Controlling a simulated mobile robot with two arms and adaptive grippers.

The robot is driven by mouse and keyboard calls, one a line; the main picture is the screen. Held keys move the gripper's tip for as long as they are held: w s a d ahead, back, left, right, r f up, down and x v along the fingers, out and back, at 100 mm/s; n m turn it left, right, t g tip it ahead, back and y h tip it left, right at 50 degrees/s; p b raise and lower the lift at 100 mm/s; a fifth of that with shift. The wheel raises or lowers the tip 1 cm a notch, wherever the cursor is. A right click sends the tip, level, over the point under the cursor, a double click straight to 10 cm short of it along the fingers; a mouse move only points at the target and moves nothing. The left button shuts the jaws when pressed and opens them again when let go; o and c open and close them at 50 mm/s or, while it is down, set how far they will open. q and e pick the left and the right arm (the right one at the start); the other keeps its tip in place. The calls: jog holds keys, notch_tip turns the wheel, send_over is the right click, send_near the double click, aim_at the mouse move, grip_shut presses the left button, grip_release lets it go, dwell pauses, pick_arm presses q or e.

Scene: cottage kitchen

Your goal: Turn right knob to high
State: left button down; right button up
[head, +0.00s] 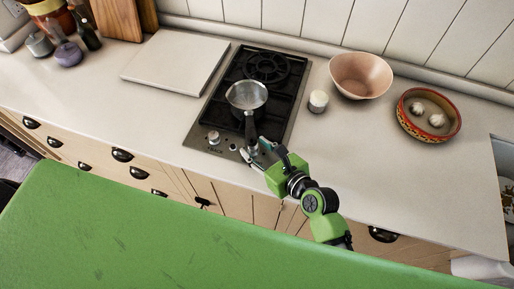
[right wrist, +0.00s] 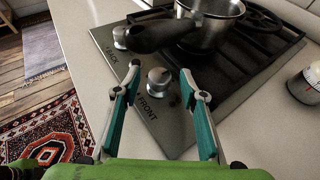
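The right knob (right wrist: 160,77), a round metal knob beside the word FRONT on the cooktop's front panel, shows in the right wrist view. My right gripper (right wrist: 160,73) is open, with one fingertip on each side of this knob; I cannot tell whether either touches it. In the head view my right gripper (head: 257,151) is at the cooktop's front right corner and partly hides this knob. The left knob (head: 213,137) stands near the panel's other end, by the word BACK in the right wrist view (right wrist: 120,38). My left gripper is not in view.
A saucepan (head: 246,96) sits on the front burner of the black cooktop (head: 219,105). Its dark handle (right wrist: 160,36) reaches out over the panel close to the knobs. A small white timer (head: 318,101) and a pink bowl (head: 361,75) stand to the right.

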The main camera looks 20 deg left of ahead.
grip_shut()
jog(key=shift+d, duration=0.1)
jog(key=shift+w+d+f+n+g+y+b, duration=0.1)
jog(key=shift+w+n+g+y+b, duration=0.1)
jog(key=shift+n+g+y+b, duration=0.65)
jog(key=n+g+b, duration=0.1)
jog(key=n+g, duration=0.1)
jog(key=n+g+y+b, duration=0.1)
jog(key=n+g, duration=0.1)
jog(key=shift+w, duration=0.35)
jog(key=n+g+b, duration=0.2)
jog(key=g, duration=0.1)
jog(key=shift+w+n, duration=0.25)
jog(key=n+g+h+b, duration=0.1)
jog(key=n+g+b, duration=0.1)
jog(key=b, duration=0.1)
jog(key=n+g+h+b, duration=0.1)
jog(key=n+g+b, duration=0.2)
jog(key=b, duration=0.1)
jog(key=w+n+g+h+b, duration=0.1)
jog(key=n+g+b, duration=0.1)
jog(key=g+b, duration=0.1)
jog(key=shift+a+f+b, duration=0.15)
jog(key=shift+a+b, duration=0.05)
jog(key=shift+b, duration=0.35)
jog(key=shift+n+g+h+b, duration=0.4)
jog(key=shift+n+b, duration=0.2)
jog(key=shift+b, duration=0.2)
